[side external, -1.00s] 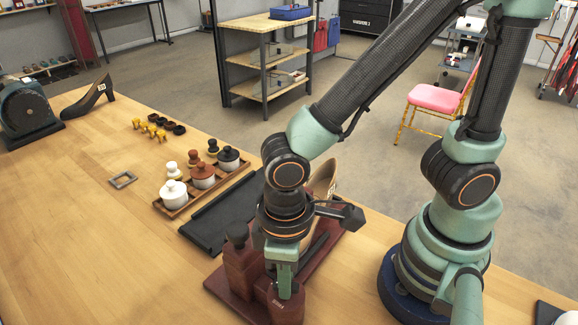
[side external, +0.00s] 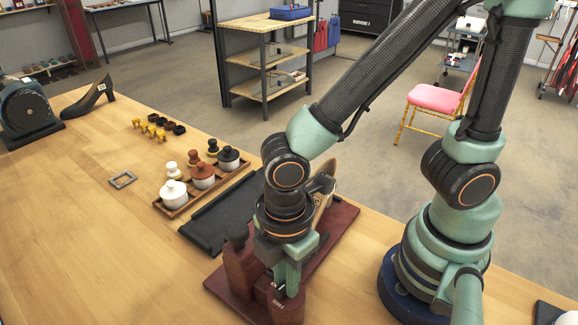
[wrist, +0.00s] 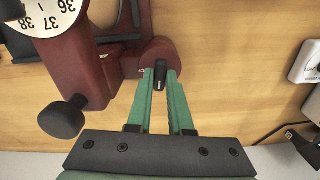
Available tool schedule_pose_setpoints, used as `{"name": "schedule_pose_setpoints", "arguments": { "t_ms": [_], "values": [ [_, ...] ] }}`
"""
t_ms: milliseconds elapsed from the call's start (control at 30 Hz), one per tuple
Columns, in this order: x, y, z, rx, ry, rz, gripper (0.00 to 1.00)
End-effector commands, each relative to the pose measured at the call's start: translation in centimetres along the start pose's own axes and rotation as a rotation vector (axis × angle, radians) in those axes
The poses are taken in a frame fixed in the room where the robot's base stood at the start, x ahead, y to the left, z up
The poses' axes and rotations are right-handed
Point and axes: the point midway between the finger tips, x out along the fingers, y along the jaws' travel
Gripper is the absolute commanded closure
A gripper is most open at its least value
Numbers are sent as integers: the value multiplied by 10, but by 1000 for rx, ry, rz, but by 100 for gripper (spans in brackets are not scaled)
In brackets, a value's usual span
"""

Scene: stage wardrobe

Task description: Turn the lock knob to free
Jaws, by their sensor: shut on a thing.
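A dark red shoe-holding device stands near the table's front edge; its base plate (side external: 342,217) shows behind my gripper. A tan shoe (side external: 329,172) on it is partly hidden by my wrist. In the wrist view, a small black lock knob (wrist: 160,76) sits on a round red boss (wrist: 158,50). My gripper (wrist: 160,70) points down, its green fingers closed on either side of the knob. In the side view my gripper (side external: 289,291) is over the low red block (side external: 287,311). Any lock or free mark is not readable.
A white dial (wrist: 45,14) numbered 36 to 38 and a large dark round knob (wrist: 62,117) are beside the lock. A black tray (side external: 222,218) and a wooden rack of lidded pots (side external: 175,196) lie to the left. The table's left front is clear.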

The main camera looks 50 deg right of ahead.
Motion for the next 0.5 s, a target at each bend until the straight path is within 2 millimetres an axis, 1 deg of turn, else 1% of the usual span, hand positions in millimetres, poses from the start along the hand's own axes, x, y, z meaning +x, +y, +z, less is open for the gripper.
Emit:
{"name": "schedule_pose_setpoints", "arguments": {
  "t_ms": [200,500],
  "values": [
    [-1,0,0,-109,0,0,100],
    [-1,0,0,-173,0,0,100]
  ]
}}
